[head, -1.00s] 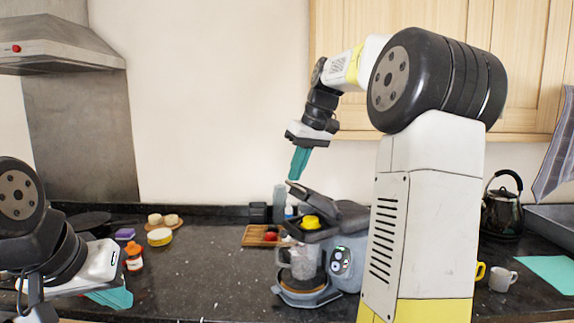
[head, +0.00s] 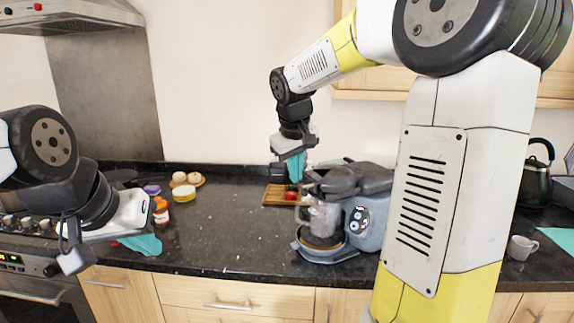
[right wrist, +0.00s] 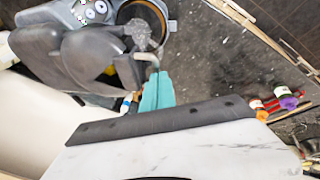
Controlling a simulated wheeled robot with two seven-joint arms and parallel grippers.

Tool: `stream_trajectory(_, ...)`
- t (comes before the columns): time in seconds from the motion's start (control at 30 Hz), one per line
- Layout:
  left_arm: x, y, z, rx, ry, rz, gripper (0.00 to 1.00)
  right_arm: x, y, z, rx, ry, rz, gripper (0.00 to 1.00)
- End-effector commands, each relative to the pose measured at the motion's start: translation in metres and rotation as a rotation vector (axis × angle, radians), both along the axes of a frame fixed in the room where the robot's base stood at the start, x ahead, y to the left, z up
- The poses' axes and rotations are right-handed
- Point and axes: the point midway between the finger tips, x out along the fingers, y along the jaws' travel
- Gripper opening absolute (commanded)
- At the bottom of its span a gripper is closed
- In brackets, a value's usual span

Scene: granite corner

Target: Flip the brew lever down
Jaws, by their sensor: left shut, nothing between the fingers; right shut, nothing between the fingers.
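The grey coffee machine (head: 372,222) stands on the counter with its dark top (head: 372,178) and a glass carafe (head: 321,216) on its round base. It also shows at the top of the right wrist view (right wrist: 62,12). I cannot pick out the brew lever for sure. My right gripper (head: 296,168) is shut and empty, pointing down just left of the machine's top. In the right wrist view its teal fingers (right wrist: 157,90) are close to the carafe side; contact cannot be told. My left gripper (head: 142,244) is shut and empty at the counter's front left.
A wooden tray (head: 272,196) with a red item lies behind and left of the machine. Orange-labelled jar (head: 161,211), yellow-rimmed tub (head: 184,193) and buns (head: 186,179) stand at left. A white mug (head: 521,247) is at right. The middle counter is clear.

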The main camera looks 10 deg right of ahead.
Motion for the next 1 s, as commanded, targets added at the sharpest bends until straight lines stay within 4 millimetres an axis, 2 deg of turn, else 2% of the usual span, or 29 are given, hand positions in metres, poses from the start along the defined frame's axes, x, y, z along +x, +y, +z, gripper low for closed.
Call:
stream_trajectory(0.3, 0.000, 0.000, 0.000, 0.000, 0.000, 0.000, 0.00, -0.001, 0.000, -0.007, 0.001, 0.007, -0.002, 0.00)
stream_trajectory(0.63, 0.000, 0.000, 0.000, 0.000, 0.000, 0.000, 0.00, -0.002, 0.000, -0.005, 0.000, 0.011, -0.001, 0.00)
stream_trajectory(0.77, 0.000, 0.000, 0.000, 0.000, 0.000, 0.000, 0.00, -0.003, 0.000, 0.011, 0.000, 0.004, -0.002, 0.00)
stream_trajectory(0.9, 0.000, 0.000, 0.000, 0.000, 0.000, 0.000, 0.00, -0.007, 0.002, 0.043, 0.002, -0.006, 0.000, 0.00)
stream_trajectory(1.0, 0.000, 0.000, 0.000, 0.000, 0.001, 0.000, 0.00, -0.018, 0.011, 0.064, 0.001, -0.007, 0.002, 0.00)
